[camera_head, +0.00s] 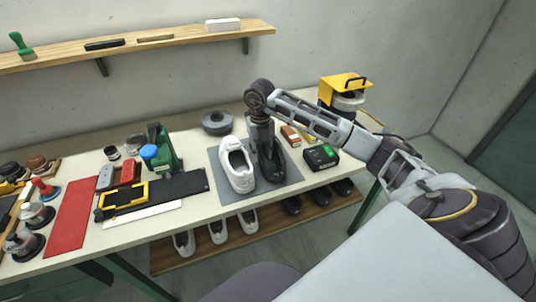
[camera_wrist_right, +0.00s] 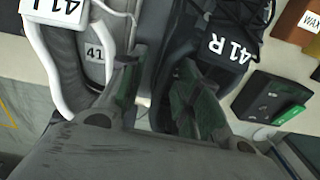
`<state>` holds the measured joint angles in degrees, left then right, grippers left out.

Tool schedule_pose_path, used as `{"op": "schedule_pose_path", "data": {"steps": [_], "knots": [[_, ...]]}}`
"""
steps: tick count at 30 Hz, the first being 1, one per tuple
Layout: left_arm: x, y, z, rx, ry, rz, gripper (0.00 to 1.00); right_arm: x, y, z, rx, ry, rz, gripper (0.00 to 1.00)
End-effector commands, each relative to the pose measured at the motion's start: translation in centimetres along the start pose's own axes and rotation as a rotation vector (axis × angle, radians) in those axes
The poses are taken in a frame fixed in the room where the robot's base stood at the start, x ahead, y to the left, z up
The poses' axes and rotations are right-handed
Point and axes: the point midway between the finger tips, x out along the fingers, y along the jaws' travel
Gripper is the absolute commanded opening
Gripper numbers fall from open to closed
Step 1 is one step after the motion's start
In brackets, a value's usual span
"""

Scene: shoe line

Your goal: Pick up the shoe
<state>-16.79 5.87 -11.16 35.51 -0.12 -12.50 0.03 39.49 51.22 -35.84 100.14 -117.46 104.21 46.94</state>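A dark shoe (camera_head: 272,168) and a white shoe (camera_head: 238,171) stand side by side on a grey mat (camera_head: 221,182). In the right wrist view, the dark shoe (camera_wrist_right: 228,45) carries the label 41R and the white shoe (camera_wrist_right: 68,48) the label 41L. My right gripper (camera_head: 263,137) points down over the dark shoe's opening. Its fingers (camera_wrist_right: 160,92) are apart in the wrist view. One finger is near the gap between the shoes, the other at the dark shoe's opening. Contact cannot be told. My left gripper is not in view.
A black box with a green top (camera_head: 321,155) and a brown block (camera_head: 290,135) lie right of the mat. A dark round dish (camera_head: 216,122) stands behind. A green tool (camera_head: 163,148) stands left. More shoes sit on a lower shelf (camera_head: 264,228).

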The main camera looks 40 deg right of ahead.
Motion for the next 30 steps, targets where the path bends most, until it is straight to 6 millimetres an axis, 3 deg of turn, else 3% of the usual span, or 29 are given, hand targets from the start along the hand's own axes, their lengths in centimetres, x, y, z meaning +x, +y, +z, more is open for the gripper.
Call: {"op": "schedule_pose_path", "data": {"steps": [8, 18, 30], "knots": [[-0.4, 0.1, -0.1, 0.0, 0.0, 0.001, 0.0, 1.4, 0.0, 0.0, 0.0, 0.003, -0.001, 0.33], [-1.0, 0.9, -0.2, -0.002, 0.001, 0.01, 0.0, 4.8, 0.0, 0.0, 0.001, 0.002, -0.001, 0.33], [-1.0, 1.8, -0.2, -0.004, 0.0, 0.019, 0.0, 5.2, 0.0, 0.0, 0.0, 0.0, -0.001, 0.33]]}}
